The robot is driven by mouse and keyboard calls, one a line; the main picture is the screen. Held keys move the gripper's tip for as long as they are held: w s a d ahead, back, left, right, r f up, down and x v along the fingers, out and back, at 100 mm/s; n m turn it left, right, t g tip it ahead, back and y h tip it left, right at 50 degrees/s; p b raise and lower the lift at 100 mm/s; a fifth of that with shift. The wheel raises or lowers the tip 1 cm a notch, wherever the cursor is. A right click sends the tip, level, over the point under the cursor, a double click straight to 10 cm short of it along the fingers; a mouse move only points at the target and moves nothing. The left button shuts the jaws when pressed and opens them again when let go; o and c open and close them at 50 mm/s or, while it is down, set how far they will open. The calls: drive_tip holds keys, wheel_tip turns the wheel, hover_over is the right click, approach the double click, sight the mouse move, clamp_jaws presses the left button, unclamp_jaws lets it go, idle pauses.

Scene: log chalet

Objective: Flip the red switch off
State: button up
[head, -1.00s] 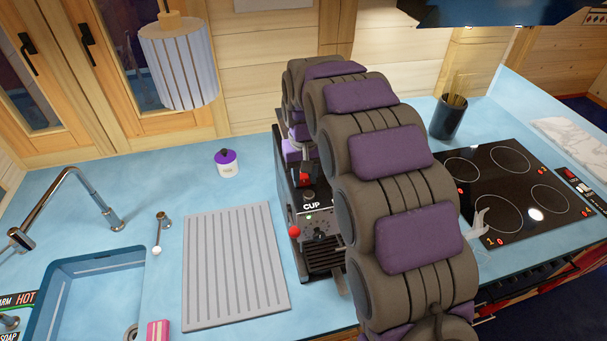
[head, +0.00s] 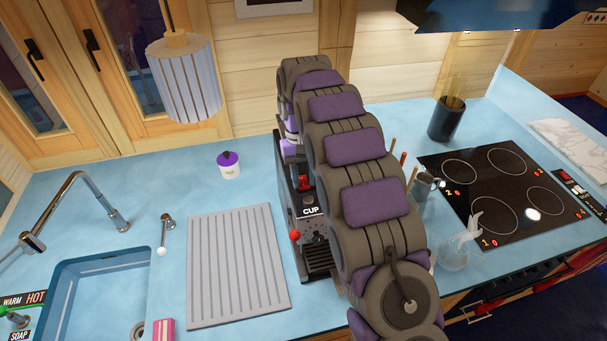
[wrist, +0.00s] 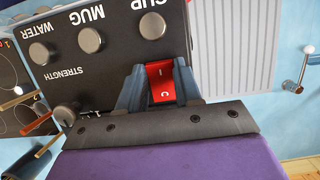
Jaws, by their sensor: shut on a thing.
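The red switch (wrist: 161,84) sits on the dark coffee machine (wrist: 113,62), beside the round knobs in the wrist view. A white mark shows on its lower part. My gripper (wrist: 160,90) has its blue-grey fingers on both sides of the switch and is shut on it. In the head view the red switch (head: 304,183) shows small on the machine (head: 284,195), left of my arm. The gripper's fingers cannot be made out there, and my arm hides the machine's right side.
A ribbed drying mat (head: 238,262) lies left of the machine, with the sink (head: 62,265) beyond it. A lamp (head: 185,80) hangs at upper left.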

sight(301, 179)
drive_tip(key=shift+w, duration=0.1)
idle(0.3)
drive_tip(key=o, duration=1.1)
drive_tip(key=shift+w+a, duration=0.1)
drive_tip(key=shift+a, duration=0.1)
drive_tip(key=shift+c, duration=0.2)
drive_tip(key=shift+d, duration=0.1)
drive_tip(key=shift+r, duration=0.2)
drive_tip(key=shift+w+r, duration=0.25)
drive_tip(key=shift+r, duration=0.35)
drive_tip(key=p+v, duration=0.2)
drive_tip(key=v, duration=0.1)
drive_tip(key=shift+r+p, duration=0.2)
drive_tip(key=shift+p, duration=0.15)
drive_tip(key=r+p, duration=0.1)
drive_tip(key=w+r+p, duration=0.1)
drive_tip(key=p, duration=0.1)
drive_tip(key=shift+a, duration=0.35)
